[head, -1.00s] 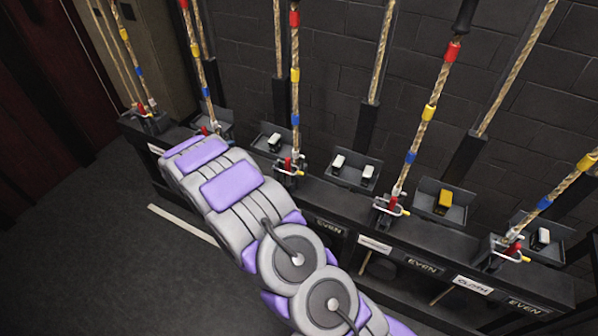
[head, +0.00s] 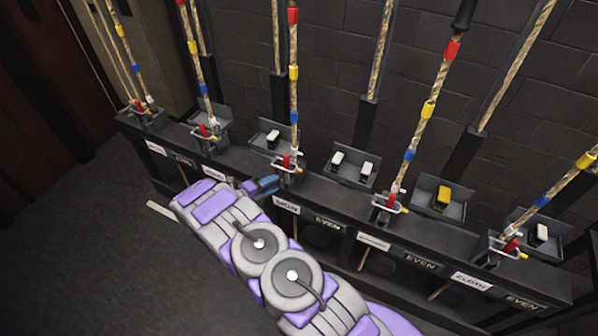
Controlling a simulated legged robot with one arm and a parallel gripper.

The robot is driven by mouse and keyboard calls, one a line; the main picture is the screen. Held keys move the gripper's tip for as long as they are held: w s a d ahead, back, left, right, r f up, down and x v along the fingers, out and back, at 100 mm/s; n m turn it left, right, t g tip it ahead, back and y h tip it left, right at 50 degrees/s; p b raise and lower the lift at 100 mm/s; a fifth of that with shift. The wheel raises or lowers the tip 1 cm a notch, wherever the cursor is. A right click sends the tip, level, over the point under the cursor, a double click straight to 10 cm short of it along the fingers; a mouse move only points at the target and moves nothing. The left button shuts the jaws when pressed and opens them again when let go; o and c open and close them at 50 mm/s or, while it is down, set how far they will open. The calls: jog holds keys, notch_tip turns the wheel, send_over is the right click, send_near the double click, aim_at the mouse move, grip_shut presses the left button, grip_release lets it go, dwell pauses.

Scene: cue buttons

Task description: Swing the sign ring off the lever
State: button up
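A rope lock with a red lever (head: 286,161) stands on the black rail in the middle of the head view. A pale ring (head: 279,168) lies around or beside this lever; I cannot tell exactly how it sits. The white label (head: 286,206) below it seems to read SIGN, but the letters are small. My gripper (head: 269,185) is just left of and below this lock, close to the ring. I cannot see whether they touch. My arm hides part of the rail front, and the finger opening is too small to make out.
More rope locks with red levers and rings stand along the rail, one to the right (head: 386,203) and one at far right (head: 506,249). Ropes rise from them. Behind are trays with white blocks (head: 352,165) and a yellow block (head: 443,197). Open floor (head: 90,260) lies left.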

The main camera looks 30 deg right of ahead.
aim_at(300, 170)
jog(key=b+x, duration=0.1)
jog(key=x, duration=1.2)
jog(key=shift+d+b, duration=0.25)
jog(key=shift+b, duration=0.1)
jog(key=shift+c, duration=0.3)
grip_shut()
jog(key=shift+f, duration=0.1)
